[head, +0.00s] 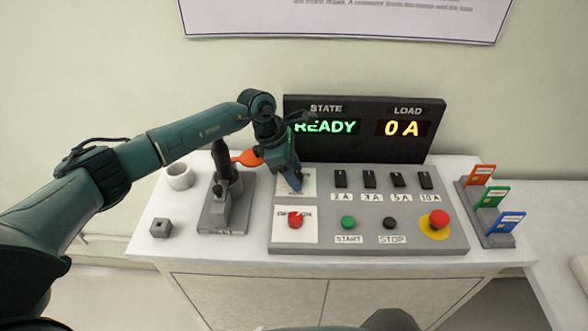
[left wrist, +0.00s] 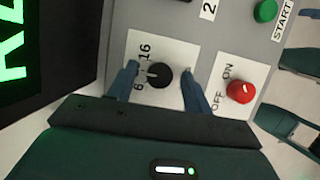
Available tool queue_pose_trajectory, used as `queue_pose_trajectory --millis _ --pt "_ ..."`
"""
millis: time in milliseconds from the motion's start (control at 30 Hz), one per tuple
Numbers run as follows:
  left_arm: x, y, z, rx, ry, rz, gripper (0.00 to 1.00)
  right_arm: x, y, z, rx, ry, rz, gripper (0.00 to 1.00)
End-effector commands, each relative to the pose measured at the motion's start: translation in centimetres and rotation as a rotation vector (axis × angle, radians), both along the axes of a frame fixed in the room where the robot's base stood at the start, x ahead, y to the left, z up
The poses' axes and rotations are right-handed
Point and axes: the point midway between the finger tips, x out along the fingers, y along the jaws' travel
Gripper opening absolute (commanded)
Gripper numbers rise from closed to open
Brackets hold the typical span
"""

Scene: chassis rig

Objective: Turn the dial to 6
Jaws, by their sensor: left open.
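The dial is a round black knob (left wrist: 160,75) on a white plate (left wrist: 178,48), with the numbers 16 and 6 printed beside it. A small pale mark on the knob faces left in the left wrist view, seemingly between the two numbers. My left gripper (left wrist: 160,70) is open, with one blue finger on each side of the knob. Gaps show between the fingers and the knob. In the head view my left gripper (head: 294,187) is low over the plate and hides the knob.
The grey panel (head: 372,238) carries a red OFF/ON knob (head: 295,221), green START (head: 348,223), black STOP (head: 390,223), a red emergency button (head: 438,218) and several black switches. The display (head: 360,140) behind reads READY, 0 A. An orange-handled fixture (head: 222,215) stands left.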

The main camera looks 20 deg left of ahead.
Motion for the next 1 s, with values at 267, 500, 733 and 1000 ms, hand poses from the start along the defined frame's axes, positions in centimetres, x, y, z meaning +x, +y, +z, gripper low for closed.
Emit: queue_pose_trajectory --millis 267,500,733,1000 --pt "0.01 0.0 0.0 0.0 0.0 0.0 0.44 0.0 0.06 0.0 0.002 0.0 -0.001 0.36" --pt "0.02 0.01 0.03 -0.001 0.0 0.001 0.24 -0.07 0.22 0.01 0.004 0.001 0.002 0.36" --pt "0.03 0.02 0.05 -0.001 0.0 0.001 0.06 -0.29 0.34 -0.06 0.005 0.005 0.004 0.36" --pt "-0.02 0.04 0.07 -0.001 0.0 0.033 0.06 -0.46 0.34 -0.08 0.005 0.009 0.004 0.36"
